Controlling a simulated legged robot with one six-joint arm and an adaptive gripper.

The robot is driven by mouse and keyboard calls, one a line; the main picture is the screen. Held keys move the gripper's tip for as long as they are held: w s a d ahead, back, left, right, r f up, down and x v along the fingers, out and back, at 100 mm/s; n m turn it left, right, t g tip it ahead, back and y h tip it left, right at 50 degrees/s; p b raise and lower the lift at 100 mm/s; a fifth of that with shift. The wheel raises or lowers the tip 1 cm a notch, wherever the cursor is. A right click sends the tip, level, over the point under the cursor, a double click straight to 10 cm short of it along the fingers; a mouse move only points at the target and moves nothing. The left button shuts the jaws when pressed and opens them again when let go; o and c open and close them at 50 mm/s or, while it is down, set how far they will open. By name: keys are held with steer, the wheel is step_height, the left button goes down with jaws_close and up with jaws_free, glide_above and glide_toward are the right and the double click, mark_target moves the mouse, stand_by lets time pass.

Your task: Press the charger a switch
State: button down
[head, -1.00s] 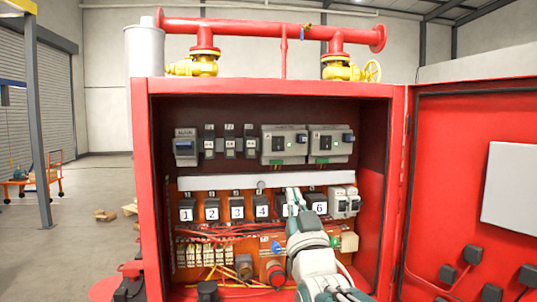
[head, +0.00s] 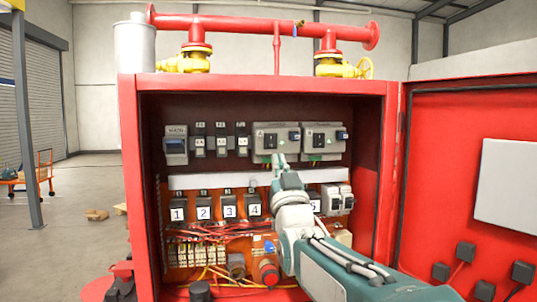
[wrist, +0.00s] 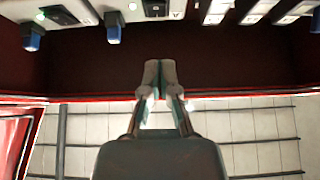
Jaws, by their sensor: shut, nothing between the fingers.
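Two grey charger units hang side by side on the upper row of the red cabinet, the left one (head: 265,145) and the right one (head: 318,145). Their letters are too small to read surely. Each has a dark blue switch at its right side, the left unit's switch (head: 295,135) and the right unit's switch (head: 342,134). In the wrist view the blue switches stick out at the top left, one nearer the middle (wrist: 113,28). My gripper (head: 281,160) is shut and empty, in front of the left unit's lower edge. It also shows in the wrist view (wrist: 159,75), apart from the switches.
A white strip (head: 215,181) runs below the upper row. Numbered switches (head: 204,208) sit under it, some hidden by my arm. A MAIN switch (head: 175,145) and small breakers (head: 221,140) are at left. The cabinet door (head: 450,190) stands open at right.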

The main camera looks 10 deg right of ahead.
mark_target(269, 147)
steer(key=w, duration=0.2)
steer(key=w+r, duration=0.1)
steer(key=w, duration=0.2)
steer(key=shift+r, duration=0.15)
steer(key=shift+w, duration=0.75)
steer(key=shift+w+f, duration=0.4)
steer(key=shift+w, duration=0.2)
steer(key=shift+s, duration=0.1)
